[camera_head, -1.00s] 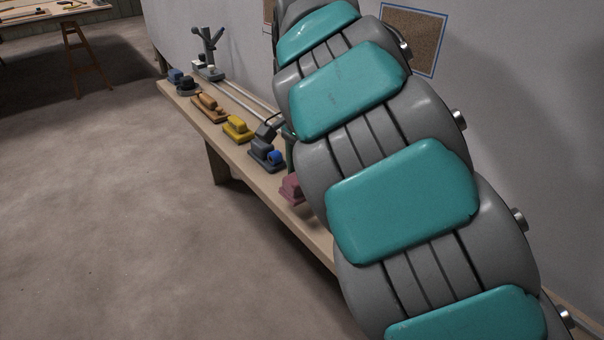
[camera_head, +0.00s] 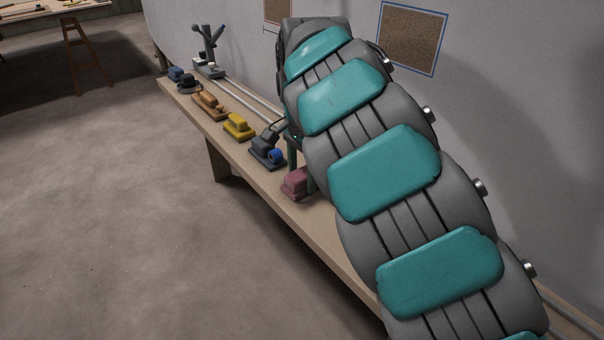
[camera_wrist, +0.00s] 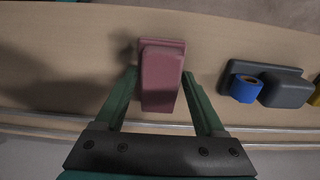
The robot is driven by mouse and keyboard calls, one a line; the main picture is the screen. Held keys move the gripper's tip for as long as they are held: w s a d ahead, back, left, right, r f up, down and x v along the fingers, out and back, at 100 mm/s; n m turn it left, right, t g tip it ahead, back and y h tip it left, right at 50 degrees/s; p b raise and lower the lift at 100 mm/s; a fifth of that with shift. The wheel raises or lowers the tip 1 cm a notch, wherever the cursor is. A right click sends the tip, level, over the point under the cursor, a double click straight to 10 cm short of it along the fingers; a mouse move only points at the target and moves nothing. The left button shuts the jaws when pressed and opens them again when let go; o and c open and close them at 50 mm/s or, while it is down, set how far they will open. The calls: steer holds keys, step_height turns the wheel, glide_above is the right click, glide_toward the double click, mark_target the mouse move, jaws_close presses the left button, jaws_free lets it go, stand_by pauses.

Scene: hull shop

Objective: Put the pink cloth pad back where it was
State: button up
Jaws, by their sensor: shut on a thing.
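The pink cloth pad (camera_wrist: 162,75) is a dull pink block on a wider base. It sits between the two green fingers of my gripper (camera_wrist: 160,78) in the wrist view, and the gripper is shut on it. In the head view the pad (camera_head: 296,182) shows at or just above the front part of the wooden bench (camera_head: 330,232), partly hidden by my arm. I cannot tell whether its underside touches the bench top.
A dark grey block with a blue roll (camera_wrist: 245,88) is beside the pad. Farther along stand a yellow block (camera_head: 238,126), an orange-brown tool (camera_head: 209,105) and other dark tools. Metal rails (camera_wrist: 270,146) run along the wall side. Bench space left of the pad in the wrist view is clear.

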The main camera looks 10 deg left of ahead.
mark_target(302, 173)
steer(key=o, duration=1.2)
steer(key=shift+o, duration=0.2)
step_height(302, 173, up, 12)
steer(key=p, duration=0.1)
